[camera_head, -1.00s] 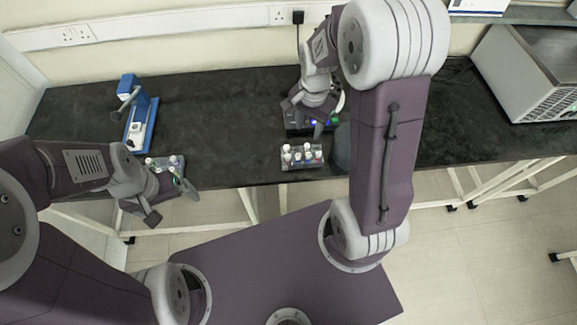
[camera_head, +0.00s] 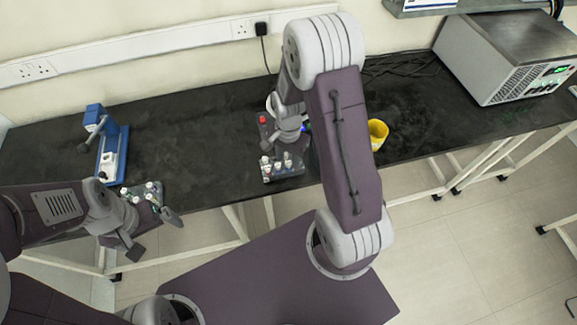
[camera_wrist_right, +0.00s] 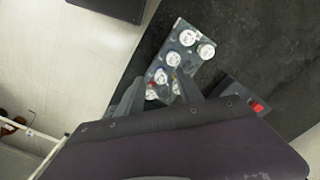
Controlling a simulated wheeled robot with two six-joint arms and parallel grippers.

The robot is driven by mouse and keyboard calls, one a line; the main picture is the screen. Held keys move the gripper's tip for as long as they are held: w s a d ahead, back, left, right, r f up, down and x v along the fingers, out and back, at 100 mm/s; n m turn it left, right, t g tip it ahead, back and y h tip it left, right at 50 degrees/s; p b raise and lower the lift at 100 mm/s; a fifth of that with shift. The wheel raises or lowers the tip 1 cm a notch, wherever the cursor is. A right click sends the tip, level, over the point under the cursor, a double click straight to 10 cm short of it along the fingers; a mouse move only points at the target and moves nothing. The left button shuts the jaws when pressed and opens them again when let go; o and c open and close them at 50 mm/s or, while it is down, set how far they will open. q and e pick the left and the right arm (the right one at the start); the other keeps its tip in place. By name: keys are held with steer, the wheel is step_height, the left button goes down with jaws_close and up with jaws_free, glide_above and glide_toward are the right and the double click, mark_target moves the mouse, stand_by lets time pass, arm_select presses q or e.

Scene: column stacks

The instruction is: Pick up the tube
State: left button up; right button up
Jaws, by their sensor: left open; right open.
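Several white-capped tubes stand in a grey rack (camera_head: 284,174) near the front edge of the dark bench. In the right wrist view the rack (camera_wrist_right: 180,24) lies under my right gripper (camera_wrist_right: 160,93), whose two fingers are apart. Tube caps (camera_wrist_right: 187,38) show beyond and between the fingers. I cannot tell whether a finger touches a tube. In the head view my right gripper (camera_head: 283,150) is just above the rack and partly hidden by its arm. A second rack of tubes (camera_head: 143,190) stands at the left. My left gripper (camera_head: 154,233) is open and empty in front of it.
A dark device with a red button (camera_head: 263,120) is directly behind the middle rack. A yellow cup (camera_head: 378,134) stands right of my right arm. A blue stand (camera_head: 110,150) is at the left, and a large grey box (camera_head: 510,60) at the back right.

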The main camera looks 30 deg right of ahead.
steer(key=shift+w+f, duration=0.1)
steer(key=shift+f, duration=0.55)
jaws_close()
steer(key=shift+r, duration=0.1)
